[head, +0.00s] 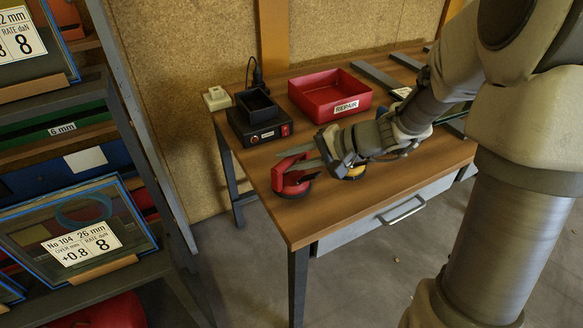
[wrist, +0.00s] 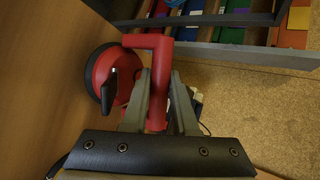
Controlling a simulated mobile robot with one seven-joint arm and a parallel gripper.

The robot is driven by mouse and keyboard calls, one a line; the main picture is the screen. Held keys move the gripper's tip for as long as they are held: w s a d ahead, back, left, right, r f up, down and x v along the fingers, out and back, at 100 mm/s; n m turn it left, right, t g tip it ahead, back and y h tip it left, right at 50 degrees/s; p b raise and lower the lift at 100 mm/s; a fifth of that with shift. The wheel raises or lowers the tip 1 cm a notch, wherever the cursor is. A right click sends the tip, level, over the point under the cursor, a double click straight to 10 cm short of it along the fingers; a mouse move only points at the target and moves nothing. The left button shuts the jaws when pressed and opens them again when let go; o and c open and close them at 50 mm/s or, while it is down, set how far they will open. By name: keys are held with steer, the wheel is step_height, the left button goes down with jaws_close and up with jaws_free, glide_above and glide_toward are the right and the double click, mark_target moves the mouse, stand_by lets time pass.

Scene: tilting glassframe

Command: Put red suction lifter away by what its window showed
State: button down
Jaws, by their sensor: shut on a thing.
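The red suction lifter (head: 292,179) is at the left front corner of the wooden bench, its round pad on or just above the top; I cannot tell which. My gripper (head: 318,152) reaches in from the right and is shut on the lifter's red handle. In the wrist view the lifter (wrist: 122,76) shows its round red body and a black lever, with the handle between the fingers of my gripper (wrist: 159,100). No window on the lifter can be read. A yellow lifter (head: 354,172) lies partly hidden behind my gripper.
A red tray labelled REPAIR (head: 328,94) stands at the back of the bench (head: 312,222). Left of it is a black box with an open-topped holder (head: 259,118), a red switch and a cable. A rack (head: 158,264) with framed glass panes stands left, across a gap of floor.

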steer(key=shift+f, duration=0.8)
steer(key=shift+f, duration=0.1)
steer(key=c, duration=0.7)
jaws_free()
steer(key=p+v, duration=0.2)
steer(key=v, duration=1)
steer(key=shift+p, duration=0.4)
steer(key=shift+a, duration=0.1)
